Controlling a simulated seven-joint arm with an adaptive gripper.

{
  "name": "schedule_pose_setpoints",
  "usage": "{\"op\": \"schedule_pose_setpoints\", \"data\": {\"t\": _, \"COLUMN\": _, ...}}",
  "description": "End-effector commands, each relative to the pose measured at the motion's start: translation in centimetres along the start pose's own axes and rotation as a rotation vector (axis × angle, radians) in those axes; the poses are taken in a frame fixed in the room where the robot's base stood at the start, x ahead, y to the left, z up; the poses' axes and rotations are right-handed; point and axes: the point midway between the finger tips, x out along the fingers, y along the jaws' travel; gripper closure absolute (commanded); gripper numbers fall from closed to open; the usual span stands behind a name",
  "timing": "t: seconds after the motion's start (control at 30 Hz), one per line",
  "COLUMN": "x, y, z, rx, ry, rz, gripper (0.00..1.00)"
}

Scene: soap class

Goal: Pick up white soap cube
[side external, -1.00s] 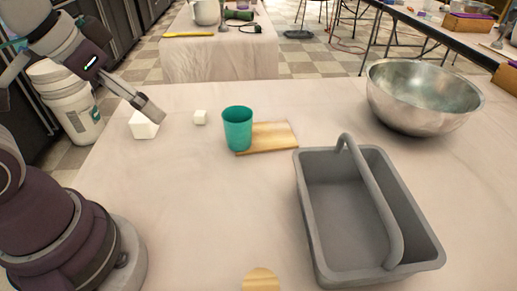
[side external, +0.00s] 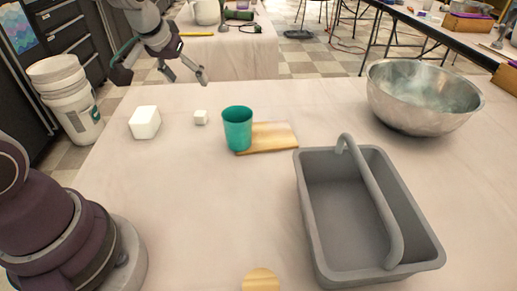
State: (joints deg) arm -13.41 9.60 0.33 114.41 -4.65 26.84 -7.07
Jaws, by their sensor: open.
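A larger white cube (side external: 145,122) sits on the light-covered table near its left edge. A smaller white cube (side external: 200,117) sits a short way to its right. Both look plain white, and I cannot tell which is the soap. My gripper (side external: 187,77) is open and empty, with its fingers spread. In the picture it is above both cubes, around the table's far edge, and apart from them.
A teal cup (side external: 238,129) stands by a wooden board (side external: 275,137), right of the small cube. A grey basket with a handle (side external: 322,252) stands at the front right. A metal bowl (side external: 424,98) is at the back right.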

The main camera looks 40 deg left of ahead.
Motion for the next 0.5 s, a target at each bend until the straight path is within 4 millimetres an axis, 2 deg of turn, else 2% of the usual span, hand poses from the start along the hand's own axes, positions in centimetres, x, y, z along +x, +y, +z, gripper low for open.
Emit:
{"op": "schedule_pose_setpoints", "data": {"t": 0.03, "x": 2.3, "y": -1.0, "z": -0.5, "rx": -0.040, "ry": -0.008, "rz": -0.028, "gripper": 0.36}}
{"op": "schedule_pose_setpoints", "data": {"t": 0.13, "x": 5.9, "y": -2.8, "z": -1.2, "rx": -0.102, "ry": 0.001, "rz": -0.068, "gripper": 0.36}}
{"op": "schedule_pose_setpoints", "data": {"t": 0.2, "x": 7.5, "y": -3.6, "z": -1.3, "rx": -0.129, "ry": 0.007, "rz": -0.086, "gripper": 0.36}}
{"op": "schedule_pose_setpoints", "data": {"t": 0.3, "x": 8.8, "y": -4.2, "z": -1.3, "rx": -0.145, "ry": 0.010, "rz": -0.099, "gripper": 0.36}}
{"op": "schedule_pose_setpoints", "data": {"t": 0.5, "x": 12.4, "y": -4.6, "z": -1.2, "rx": -0.147, "ry": 0.008, "rz": -0.100, "gripper": 0.36}}
